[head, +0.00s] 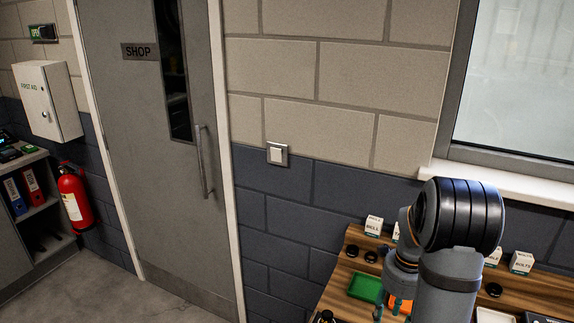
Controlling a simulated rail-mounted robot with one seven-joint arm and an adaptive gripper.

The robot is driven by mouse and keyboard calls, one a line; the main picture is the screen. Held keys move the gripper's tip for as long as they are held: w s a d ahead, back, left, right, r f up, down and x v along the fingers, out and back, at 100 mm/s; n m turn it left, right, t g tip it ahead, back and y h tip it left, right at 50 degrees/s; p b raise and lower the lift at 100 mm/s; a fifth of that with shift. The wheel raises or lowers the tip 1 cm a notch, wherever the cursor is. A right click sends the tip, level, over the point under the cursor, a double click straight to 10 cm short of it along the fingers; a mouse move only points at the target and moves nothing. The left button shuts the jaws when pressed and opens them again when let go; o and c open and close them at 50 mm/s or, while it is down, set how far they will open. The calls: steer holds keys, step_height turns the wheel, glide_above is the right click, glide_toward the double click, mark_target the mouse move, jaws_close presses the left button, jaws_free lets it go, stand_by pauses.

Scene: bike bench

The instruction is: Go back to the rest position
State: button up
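My arm (460,215) stands over the wooden bench at the lower right of the head view. My gripper (390,304) hangs down at its left side, over the bench. It is small and partly hidden by the arm, so I cannot tell whether its fingers are open or shut. An orange item (402,306) shows right by the gripper; I cannot tell whether they touch.
The wooden bench (535,285) carries a green tray (366,288), small white boxes (373,226) (521,262) and dark round items (370,257). A wall with a light switch (277,154) and a window sill (510,181) lies behind. The shop door (150,130) is shut.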

steer(key=w+a+f+p, duration=0.1)
steer(key=a+f, duration=0.1)
steer(key=w+a+f+p, duration=0.1)
steer(key=w+a, duration=0.1)
steer(key=a, duration=0.1)
steer(key=w+a+f+p, duration=0.1)
steer(key=w+a+f, duration=0.1)
steer(key=shift+w+a+f, duration=0.25)
steer(key=shift+f, duration=0.1)
steer(key=f, duration=0.2)
steer(key=f+p, duration=0.1)
steer(key=shift+w+a+f, duration=0.15)
steer(key=shift+w+a, duration=0.05)
steer(key=shift+w, duration=0.05)
steer(key=shift+f, duration=0.75)
steer(key=shift+a, duration=0.1)
